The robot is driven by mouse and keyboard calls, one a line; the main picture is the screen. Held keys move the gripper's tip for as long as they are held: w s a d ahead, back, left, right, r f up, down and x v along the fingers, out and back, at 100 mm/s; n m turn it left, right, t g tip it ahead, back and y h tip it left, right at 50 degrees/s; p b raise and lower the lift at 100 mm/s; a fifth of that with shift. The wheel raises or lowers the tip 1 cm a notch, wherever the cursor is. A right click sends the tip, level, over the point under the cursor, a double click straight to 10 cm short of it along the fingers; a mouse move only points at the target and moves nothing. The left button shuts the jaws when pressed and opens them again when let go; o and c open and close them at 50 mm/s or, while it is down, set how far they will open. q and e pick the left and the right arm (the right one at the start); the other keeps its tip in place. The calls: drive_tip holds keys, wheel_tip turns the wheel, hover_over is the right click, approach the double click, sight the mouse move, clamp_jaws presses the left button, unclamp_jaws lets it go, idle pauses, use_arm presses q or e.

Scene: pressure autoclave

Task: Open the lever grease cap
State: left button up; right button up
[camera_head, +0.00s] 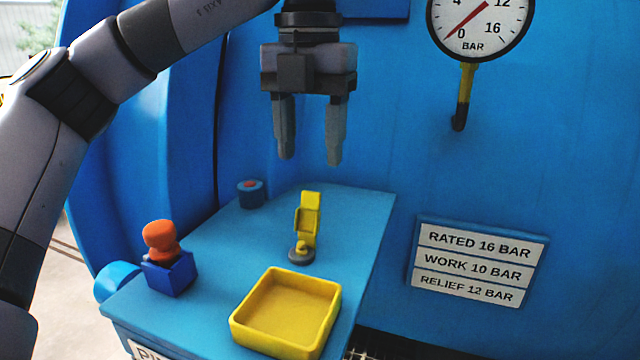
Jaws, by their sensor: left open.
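The lever grease cap (306,222) stands on the blue shelf. It looks like a yellow upright lever on a small dark round base, with a yellow knob low at its front. My left gripper (310,160) points down above and slightly behind the cap in the picture. Its two grey fingers are apart with nothing between them, and they do not touch the cap. My right gripper is not in view.
On the blue shelf (225,240) stand a yellow open tray (236,334), an orange knob on a blue block (168,272), and a small dark blue cylinder with a red top (251,193). The blue wall behind carries a pressure gauge (480,28) and rating plates (477,262).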

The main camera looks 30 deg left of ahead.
sight(311, 192)
use_arm(q)
drive_tip(key=shift+f, duration=3.05)
drive_tip(key=c, duration=1)
